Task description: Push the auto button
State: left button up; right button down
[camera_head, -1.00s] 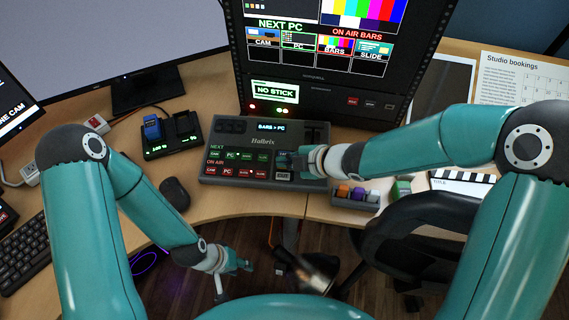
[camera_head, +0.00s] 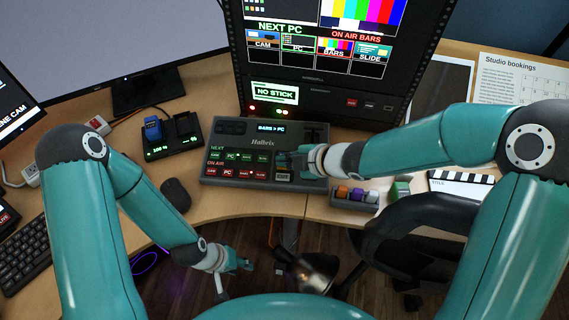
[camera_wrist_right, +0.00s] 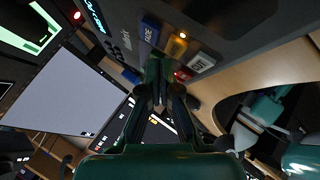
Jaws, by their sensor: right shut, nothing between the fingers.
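The dark switcher panel (camera_head: 228,147) stands on the desk under the big monitor, with rows of small buttons and a lit display reading "BARS > PC". My right gripper (camera_head: 293,162) is at its right part, shut and empty. In the right wrist view its fingertips (camera_wrist_right: 157,72) are close to a blue button (camera_wrist_right: 150,28) marked FADE and a yellow button (camera_wrist_right: 176,47) with a glowing light. The yellow button's label is not readable, and I cannot tell whether the tips touch anything. A pale CUT button (camera_wrist_right: 201,62) lies beside it. My left gripper (camera_head: 237,272) hangs open and empty before the desk.
The monitor (camera_head: 318,85) stands just behind the panel. A tray (camera_head: 345,204) with coloured blocks lies right of it. A mouse (camera_head: 175,194) and a charger dock (camera_head: 171,150) are on the left. A chair (camera_head: 410,235) and a shiny metal object (camera_head: 312,272) are below the desk edge.

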notch_tip(320, 180, up, 6)
jog(key=p, duration=0.5)
jog(key=shift+s, duration=0.45)
dwell(0.4)
